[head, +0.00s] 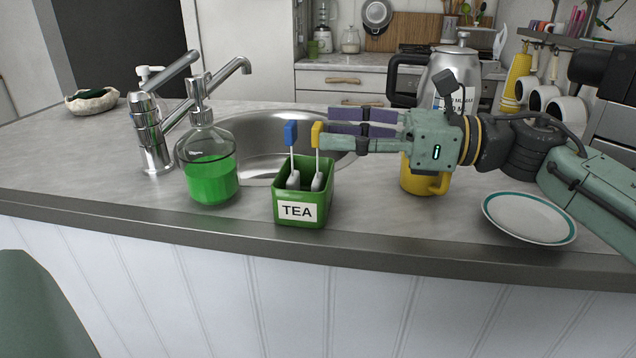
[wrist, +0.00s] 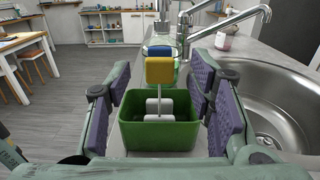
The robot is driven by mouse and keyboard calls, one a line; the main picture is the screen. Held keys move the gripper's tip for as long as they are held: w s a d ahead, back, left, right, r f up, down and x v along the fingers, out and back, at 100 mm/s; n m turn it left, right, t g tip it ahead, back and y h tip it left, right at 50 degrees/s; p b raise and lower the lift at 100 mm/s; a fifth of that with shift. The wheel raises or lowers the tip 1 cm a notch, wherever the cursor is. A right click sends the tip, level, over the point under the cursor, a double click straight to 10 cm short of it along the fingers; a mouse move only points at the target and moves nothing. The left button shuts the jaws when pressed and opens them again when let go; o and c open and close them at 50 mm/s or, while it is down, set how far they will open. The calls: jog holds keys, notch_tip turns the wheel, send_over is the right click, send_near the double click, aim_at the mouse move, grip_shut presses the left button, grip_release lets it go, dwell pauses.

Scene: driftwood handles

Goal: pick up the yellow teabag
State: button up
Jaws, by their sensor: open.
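The yellow teabag's square tag (head: 317,134) stands up on its string from the green TEA box (head: 303,217), to the right of the blue tag (head: 291,133). In the wrist view the yellow tag (wrist: 160,70) is in front of the blue tag (wrist: 134,52), above the green box (wrist: 158,138). The white teabags sit inside the box. My gripper (head: 328,128) reaches in from the right with its fingertips beside the yellow tag. In the wrist view its purple-padded fingers (wrist: 158,95) are apart, one on each side of the yellow tag, with nothing held.
A green soap bottle (head: 210,170) stands left of the box. The sink (head: 262,140) and tap (head: 150,130) are behind. A yellow mug (head: 424,180) is under my gripper, and a plate (head: 530,217) lies at right near the counter edge.

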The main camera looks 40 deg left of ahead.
aim_at(322, 129)
jog(key=x, duration=0.3)
jog(key=shift+s+a+p, duration=0.2)
jog(key=shift+a+p, duration=0.05)
jog(key=shift+p, duration=0.05)
jog(key=c, duration=1)
